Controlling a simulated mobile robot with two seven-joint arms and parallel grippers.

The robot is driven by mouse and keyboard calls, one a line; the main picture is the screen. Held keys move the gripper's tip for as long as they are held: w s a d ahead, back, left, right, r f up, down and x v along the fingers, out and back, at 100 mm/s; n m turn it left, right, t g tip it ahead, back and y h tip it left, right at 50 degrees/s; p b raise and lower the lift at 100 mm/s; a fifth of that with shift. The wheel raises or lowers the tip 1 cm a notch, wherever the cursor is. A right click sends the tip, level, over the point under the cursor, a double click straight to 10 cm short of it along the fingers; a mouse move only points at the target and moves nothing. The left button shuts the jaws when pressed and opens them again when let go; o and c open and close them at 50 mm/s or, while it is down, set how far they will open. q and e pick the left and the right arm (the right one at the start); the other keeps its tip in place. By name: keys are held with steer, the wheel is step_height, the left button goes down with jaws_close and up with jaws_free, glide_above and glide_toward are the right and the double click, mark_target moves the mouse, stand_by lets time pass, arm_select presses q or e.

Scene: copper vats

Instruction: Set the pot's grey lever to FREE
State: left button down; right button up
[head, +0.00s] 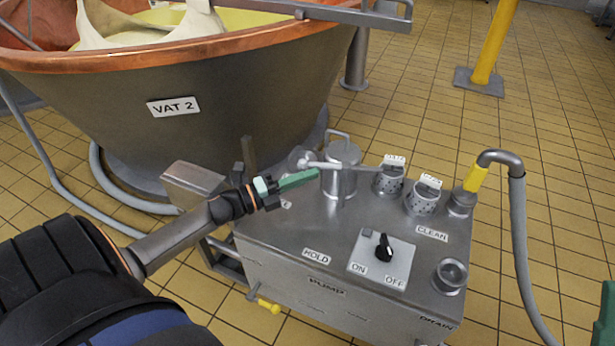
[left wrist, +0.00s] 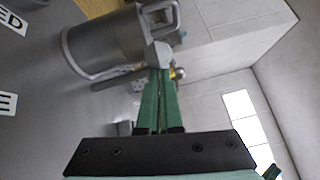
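The steel pot (head: 342,183) stands on top of the pump cart, with a loop handle on its lid. In the left wrist view the pot (left wrist: 105,45) is large, and the fingertips (left wrist: 156,72) are close to a pale grey block; contact cannot be told. A HOLD label (head: 316,256) is on the cart's near edge. No whole FREE label is readable.
Two perforated cups (head: 423,198), a hose (head: 518,235) and an ON/OFF knob (head: 384,247) are on the cart's right half. VAT 2 (head: 235,110) stands behind on the left. A yellow post (head: 492,45) stands at the back right. Tiled floor is open to the right.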

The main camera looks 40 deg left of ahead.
arm_select(q)
steer(key=shift+w+a+r+y, duration=0.2)
steer(key=shift+a+y, duration=0.1)
steer(key=shift+a, duration=0.1)
steer(key=p+v, duration=0.2)
steer(key=v, duration=1)
steer(key=shift+s+f, duration=0.3)
steer(key=shift+s, duration=0.05)
steer(key=shift+d, duration=0.2)
